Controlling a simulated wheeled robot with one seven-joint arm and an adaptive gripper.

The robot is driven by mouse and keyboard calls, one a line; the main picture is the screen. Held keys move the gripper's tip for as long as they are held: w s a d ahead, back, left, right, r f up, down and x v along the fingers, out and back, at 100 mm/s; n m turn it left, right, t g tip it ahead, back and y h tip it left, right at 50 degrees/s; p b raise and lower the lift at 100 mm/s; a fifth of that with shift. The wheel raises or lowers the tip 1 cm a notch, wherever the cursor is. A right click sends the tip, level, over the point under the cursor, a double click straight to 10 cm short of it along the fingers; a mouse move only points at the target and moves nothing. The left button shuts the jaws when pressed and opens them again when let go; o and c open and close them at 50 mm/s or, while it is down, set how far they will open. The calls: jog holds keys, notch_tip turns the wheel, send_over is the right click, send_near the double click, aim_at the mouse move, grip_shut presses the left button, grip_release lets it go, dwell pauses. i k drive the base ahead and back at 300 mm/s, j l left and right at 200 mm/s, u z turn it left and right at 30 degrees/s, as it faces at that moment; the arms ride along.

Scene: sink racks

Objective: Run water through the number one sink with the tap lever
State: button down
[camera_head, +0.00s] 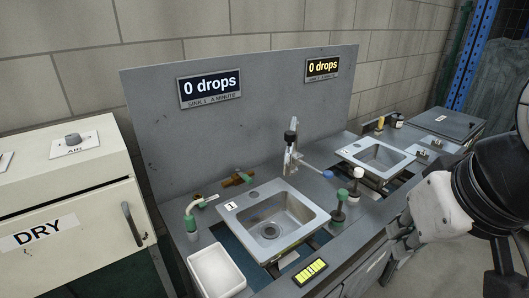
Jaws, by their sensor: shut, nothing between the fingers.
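The number one sink (281,238) is a steel basin in the counter, with a "1" label (231,206) at its back left corner. No water shows in it. A tall metal tap (291,150) with a dark top stands behind, between the two sinks. A blue-ended lever (327,173) sticks out to its right; I cannot tell which sink it serves. A sign (210,87) above sink one reads "0 drops". My gripper (397,230) is at the right, over the counter's front edge, shut and empty, apart from the sink and tap. Its fingertips are small and partly unclear.
A second sink (375,158) lies to the right under another "0 drops" sign (322,68). A white tray (216,272) and a green-ended curved pipe (192,216) are left. A "DRY" cabinet (70,217) stands far left.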

aim_at(327, 174)
jog(key=i+l+u, duration=0.25)
jog(key=l, duration=0.2)
jog(key=i+l+u, duration=0.2)
jog(key=l, duration=0.35)
jog(key=i+l+u, duration=0.25)
jog(key=l, duration=0.25)
jog(key=l+u, duration=0.2)
jog(key=l, duration=0.35)
jog(key=l+u, duration=0.25)
jog(key=l, duration=0.35)
jog(key=i, duration=0.05)
